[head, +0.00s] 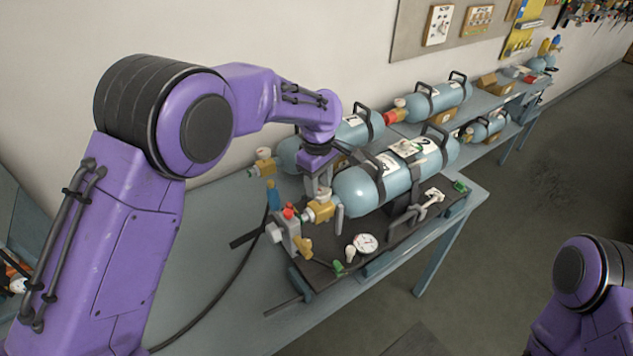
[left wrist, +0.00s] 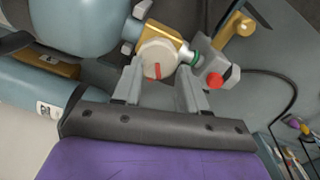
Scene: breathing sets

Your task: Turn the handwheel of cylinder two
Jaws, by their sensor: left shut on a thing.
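Cylinder two (head: 363,190), pale blue with a "2" label, lies in the front on a dark board on the bench. Its brass valve (head: 320,211) points left. The handwheel (left wrist: 157,59) is a cream round knob with a red mark, between the fingers of my left gripper (left wrist: 160,82) in the left wrist view. In the head view my left gripper (head: 318,190) reaches down over the valve and hides the handwheel. It is shut on the handwheel. My right gripper is not in view.
A grey regulator block with a red knob (head: 289,212) sits left of the valve. A pressure gauge (head: 365,243) lies in front. Other cylinders (head: 438,98) lie behind near the wall. A black hose (head: 222,290) crosses the bench, whose left part is otherwise clear.

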